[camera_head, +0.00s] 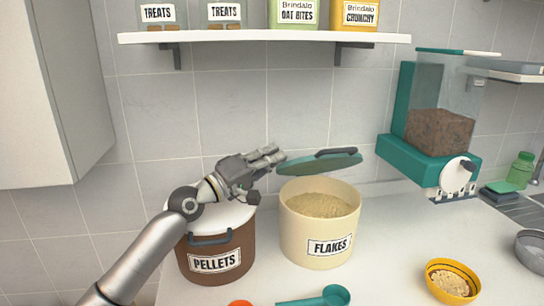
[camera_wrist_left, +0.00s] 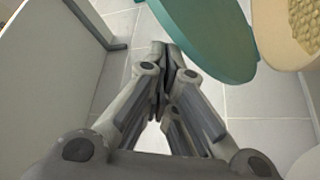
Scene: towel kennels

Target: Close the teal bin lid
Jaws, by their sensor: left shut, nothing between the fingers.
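The teal lid (camera_head: 318,164), with a dark handle on top, stands raised and tilted open above the back of the cream FLAKES bin (camera_head: 319,232). The bin is open, and tan flakes show inside. My left gripper (camera_head: 276,154) is shut and empty, just left of the lid's left edge and above the brown PELLETS bin. In the left wrist view my left gripper (camera_wrist_left: 168,62) has its fingers together, with the teal lid (camera_wrist_left: 212,35) to their right and the bin's flakes beyond. I cannot tell whether fingertips and lid touch. My right gripper is not in view.
The brown PELLETS bin (camera_head: 216,249) with a white lid stands left of the cream bin. A teal scoop (camera_head: 330,296) and a yellow bowl (camera_head: 452,281) lie in front. A teal dispenser (camera_head: 430,147) hangs at right. A shelf (camera_head: 264,38) runs above.

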